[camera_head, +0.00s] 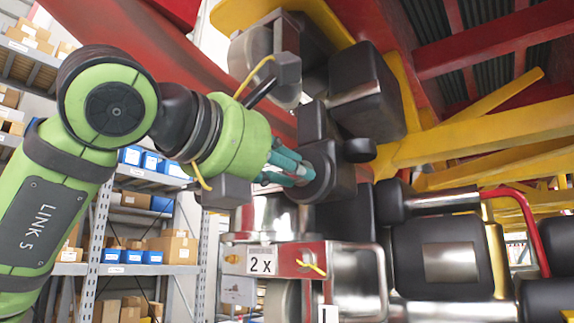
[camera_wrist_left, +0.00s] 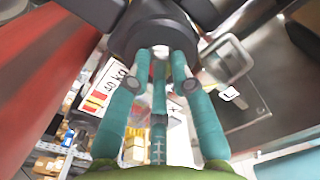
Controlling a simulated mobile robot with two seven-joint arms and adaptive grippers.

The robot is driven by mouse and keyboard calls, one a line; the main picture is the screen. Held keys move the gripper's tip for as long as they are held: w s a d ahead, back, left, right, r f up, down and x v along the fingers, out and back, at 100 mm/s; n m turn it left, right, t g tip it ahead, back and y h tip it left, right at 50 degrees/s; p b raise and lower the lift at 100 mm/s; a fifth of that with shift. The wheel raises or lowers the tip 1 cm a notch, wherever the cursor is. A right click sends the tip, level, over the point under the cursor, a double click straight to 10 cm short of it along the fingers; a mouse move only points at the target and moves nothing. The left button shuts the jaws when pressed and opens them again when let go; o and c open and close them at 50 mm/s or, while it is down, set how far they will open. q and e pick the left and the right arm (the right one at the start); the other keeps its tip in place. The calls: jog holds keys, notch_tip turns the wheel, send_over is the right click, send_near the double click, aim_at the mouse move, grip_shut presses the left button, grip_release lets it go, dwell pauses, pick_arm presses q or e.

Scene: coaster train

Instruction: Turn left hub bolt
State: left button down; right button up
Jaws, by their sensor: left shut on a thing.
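My left gripper (camera_head: 290,168) has teal fingers that reach to a dark round hub (camera_head: 322,165) on the underside of the coaster train. In the left wrist view, the gripper (camera_wrist_left: 161,72) has its fingers closed together at the face of the hub (camera_wrist_left: 150,28). A small pale bolt end (camera_wrist_left: 160,52) shows between the fingertips. The rest of the left hub bolt is hidden by the fingers, and its turn angle cannot be told. My right gripper is in neither view.
Black wheel blocks (camera_head: 367,92) and a yellow beam (camera_head: 480,140) crowd around the hub. A red bracket with a "2 X" label (camera_head: 261,262) is below. Shelves with boxes (camera_head: 150,215) stand behind at left.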

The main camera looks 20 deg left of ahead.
pick_arm(q)
jog(key=shift+s+a+r+m, duration=0.1)
jog(key=shift+r+m, duration=0.2)
jog(key=shift+m, duration=0.3)
jog(key=c, duration=1.1)
grip_release()
jog(key=shift+f, duration=0.1)
jog(key=v, duration=1.2)
